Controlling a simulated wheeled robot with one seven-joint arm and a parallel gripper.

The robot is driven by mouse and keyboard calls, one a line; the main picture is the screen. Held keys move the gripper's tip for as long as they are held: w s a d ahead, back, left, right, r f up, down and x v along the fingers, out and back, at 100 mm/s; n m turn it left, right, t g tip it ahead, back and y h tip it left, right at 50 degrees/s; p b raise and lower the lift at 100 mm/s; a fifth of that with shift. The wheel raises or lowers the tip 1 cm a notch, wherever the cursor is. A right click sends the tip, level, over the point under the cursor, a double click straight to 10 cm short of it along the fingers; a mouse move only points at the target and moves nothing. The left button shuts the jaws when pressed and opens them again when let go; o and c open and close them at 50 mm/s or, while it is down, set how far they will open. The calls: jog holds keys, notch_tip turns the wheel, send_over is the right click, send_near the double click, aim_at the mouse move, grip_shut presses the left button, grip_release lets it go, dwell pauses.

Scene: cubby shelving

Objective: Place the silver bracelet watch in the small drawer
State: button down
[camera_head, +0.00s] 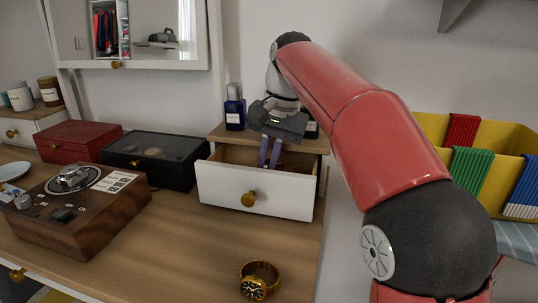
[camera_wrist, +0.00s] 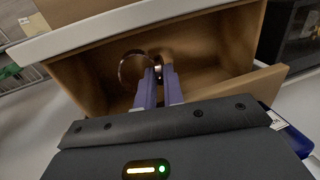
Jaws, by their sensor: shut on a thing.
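The small drawer (camera_head: 228,187) has a white front and gold knob and is pulled open below a wooden top; its wooden inside also fills much of the wrist view (camera_wrist: 210,45). My gripper (camera_head: 269,163) reaches down into the open drawer from above. In the wrist view my gripper (camera_wrist: 159,78) is shut on the silver bracelet watch (camera_wrist: 122,68). Its band shows as a loop beside the fingertips, within the drawer walls. I cannot tell whether it touches the drawer floor. In the head view the watch is hidden behind the drawer front.
A gold watch (camera_head: 256,281) lies on the tabletop at the front. A blue bottle (camera_head: 234,108) stands on the drawer unit. A black glass-topped box (camera_head: 152,160), red box (camera_head: 78,142) and wooden device (camera_head: 80,204) are left. A yellow bin (camera_head: 500,140) is right.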

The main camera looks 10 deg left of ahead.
jog(key=shift+f, duration=0.6)
jog(key=c, duration=1.5)
grip_release()
jog(key=shift+r, duration=0.1)
jog(key=p+v, duration=0.1)
jog(key=v, duration=0.5)
jog(key=shift+r+p, duration=0.35)
jog(key=shift+v, duration=0.9)
